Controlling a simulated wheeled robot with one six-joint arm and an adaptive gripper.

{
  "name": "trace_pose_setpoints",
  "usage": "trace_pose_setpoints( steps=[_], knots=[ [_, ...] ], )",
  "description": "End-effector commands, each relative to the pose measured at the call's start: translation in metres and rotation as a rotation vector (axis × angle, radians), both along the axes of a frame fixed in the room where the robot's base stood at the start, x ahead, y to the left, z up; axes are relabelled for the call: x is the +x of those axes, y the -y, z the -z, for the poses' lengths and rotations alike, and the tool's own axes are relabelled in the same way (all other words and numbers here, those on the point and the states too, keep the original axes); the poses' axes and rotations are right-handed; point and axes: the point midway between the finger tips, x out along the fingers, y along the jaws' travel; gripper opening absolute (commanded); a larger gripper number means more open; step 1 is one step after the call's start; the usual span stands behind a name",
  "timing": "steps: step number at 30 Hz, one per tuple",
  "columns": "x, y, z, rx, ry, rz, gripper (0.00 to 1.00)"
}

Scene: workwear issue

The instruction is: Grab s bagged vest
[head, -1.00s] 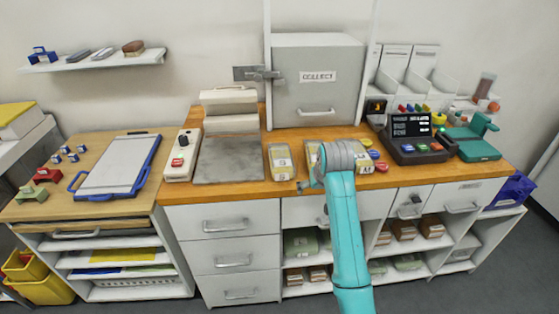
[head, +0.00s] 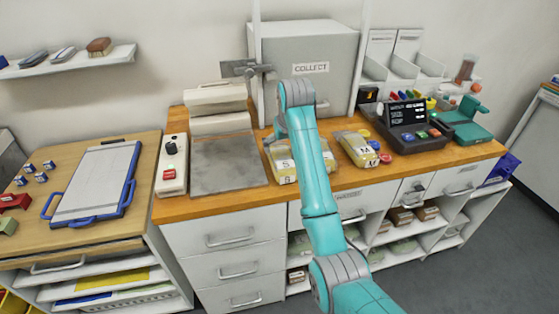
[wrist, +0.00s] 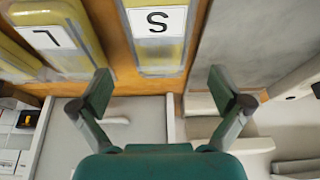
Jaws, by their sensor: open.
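The S bagged vest (head: 282,160) is a clear, yellowish packet with a white S label, lying on the wooden counter; it also shows in the wrist view (wrist: 158,60). My gripper (wrist: 158,90) is open and empty. In the wrist view its two fingers are spread to either side of the S packet's near end, and I cannot tell the height between them. The L bagged vest (wrist: 45,45) lies beside it, left in the wrist view, mostly hidden by my arm in the head view. The M bagged vest (head: 357,147) lies further right. My gripper is hidden in the head view.
A grey plate (head: 226,163) is left of the S packet. The COLLECT cabinet (head: 310,85) stands behind. Coloured buttons and a dark terminal (head: 415,125) are to the right.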

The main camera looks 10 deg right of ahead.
Motion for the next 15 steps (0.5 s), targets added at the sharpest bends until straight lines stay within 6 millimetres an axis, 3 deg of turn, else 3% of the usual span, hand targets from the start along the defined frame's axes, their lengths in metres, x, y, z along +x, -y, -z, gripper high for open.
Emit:
trace_pose_setpoints(
  steps=[8,15],
  knots=[
    [0.008,0.0,0.02,0.0,0.0,0.0,1.0],
    [0.021,0.0,0.05,0.0,-0.003,0.0,1.0]
  ],
)
